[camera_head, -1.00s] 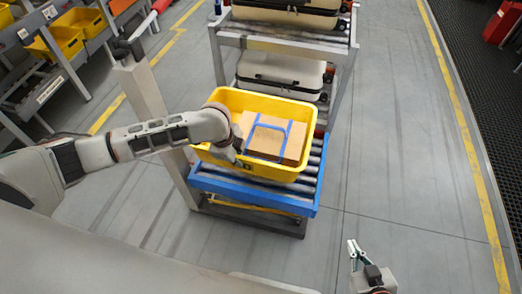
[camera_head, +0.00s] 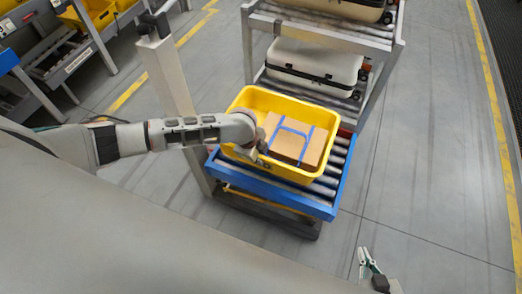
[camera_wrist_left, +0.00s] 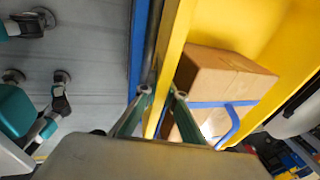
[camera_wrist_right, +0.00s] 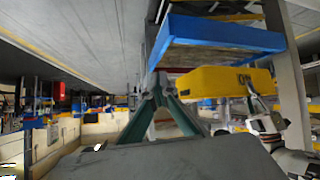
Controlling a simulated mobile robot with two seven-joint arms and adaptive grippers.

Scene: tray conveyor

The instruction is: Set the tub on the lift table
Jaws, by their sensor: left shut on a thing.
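The yellow tub (camera_head: 262,164) holds a brown cardboard box (camera_head: 312,148) with blue straps. It sits over the rollers of the blue-framed lift table (camera_head: 290,200), near its left end, with bare rollers to the right. I cannot tell whether its whole base touches the rollers. My left gripper (camera_head: 258,152) is shut on the tub's near-left wall; in the left wrist view, its fingers (camera_wrist_left: 162,93) straddle the yellow rim (camera_wrist_left: 172,50). My right gripper (camera_head: 363,256) is empty, low at the right, apart from the tub; its fingertips (camera_wrist_right: 157,80) meet in the right wrist view.
Behind the lift table stands a grey roller rack (camera_head: 384,88) with a white case (camera_head: 312,68) on its lower level. A grey post (camera_head: 170,80) rises left of the tub. Shelves with yellow bins (camera_head: 97,14) stand at the far left. The floor to the right is clear.

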